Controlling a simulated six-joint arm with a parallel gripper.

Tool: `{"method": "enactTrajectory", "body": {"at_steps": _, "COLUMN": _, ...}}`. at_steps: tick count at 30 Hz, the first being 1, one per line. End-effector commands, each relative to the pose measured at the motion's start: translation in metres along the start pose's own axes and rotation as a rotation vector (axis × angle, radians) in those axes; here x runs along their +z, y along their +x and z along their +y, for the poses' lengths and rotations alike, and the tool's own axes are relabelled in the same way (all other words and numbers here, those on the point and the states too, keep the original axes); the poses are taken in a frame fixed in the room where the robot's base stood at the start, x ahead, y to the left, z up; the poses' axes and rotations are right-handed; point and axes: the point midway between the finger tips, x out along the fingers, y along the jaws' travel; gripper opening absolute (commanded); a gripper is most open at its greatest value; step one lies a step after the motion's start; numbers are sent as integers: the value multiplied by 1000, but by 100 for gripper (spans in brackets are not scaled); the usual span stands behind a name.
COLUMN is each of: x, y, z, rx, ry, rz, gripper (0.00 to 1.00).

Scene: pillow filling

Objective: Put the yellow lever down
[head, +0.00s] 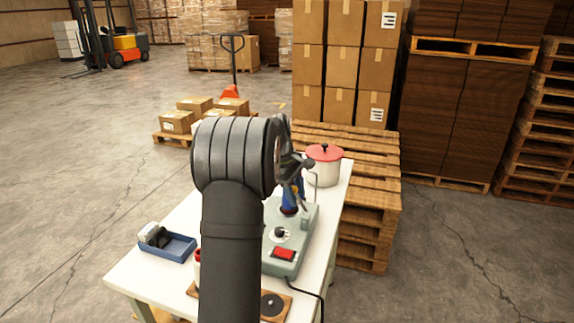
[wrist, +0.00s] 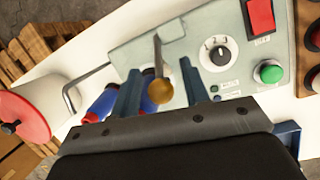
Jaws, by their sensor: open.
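The lever shows in the wrist view as a thin metal rod with a brass-yellow ball knob (wrist: 161,91) at its near end. It rises from the grey-green machine panel (wrist: 195,30), also seen on the table in the head view (head: 303,229). My gripper (wrist: 160,67) is open, with one dark finger on each side of the lever and a gap to each. I cannot tell how far the knob is from the fingers in depth. In the head view my gripper (head: 292,165) is over the machine's far end; the yellow knob cannot be made out there.
The panel carries a dial (wrist: 218,54), a red switch (wrist: 261,16) and a green button (wrist: 269,72). Blue and red parts (wrist: 103,106) and a bent metal rod (wrist: 72,97) are close by. A red-lidded pot (head: 325,170) stands beyond; a blue tray (head: 177,249) is at left.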

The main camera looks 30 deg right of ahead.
Motion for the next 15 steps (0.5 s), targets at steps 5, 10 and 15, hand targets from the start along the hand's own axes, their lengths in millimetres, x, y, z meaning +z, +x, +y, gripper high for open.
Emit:
{"method": "enactTrajectory", "body": {"at_steps": 5, "x": 0, "y": -45, "z": 1, "rx": 4, "ry": 0, "rz": 2, "gripper": 42}}
{"method": "enactTrajectory", "body": {"at_steps": 10, "x": -1, "y": -86, "z": 0, "rx": 3, "ry": -1, "rz": 2, "gripper": 42}}
{"method": "enactTrajectory", "body": {"at_steps": 15, "x": 0, "y": -121, "z": 0, "rx": 1, "ry": 0, "rz": 1, "gripper": 42}}
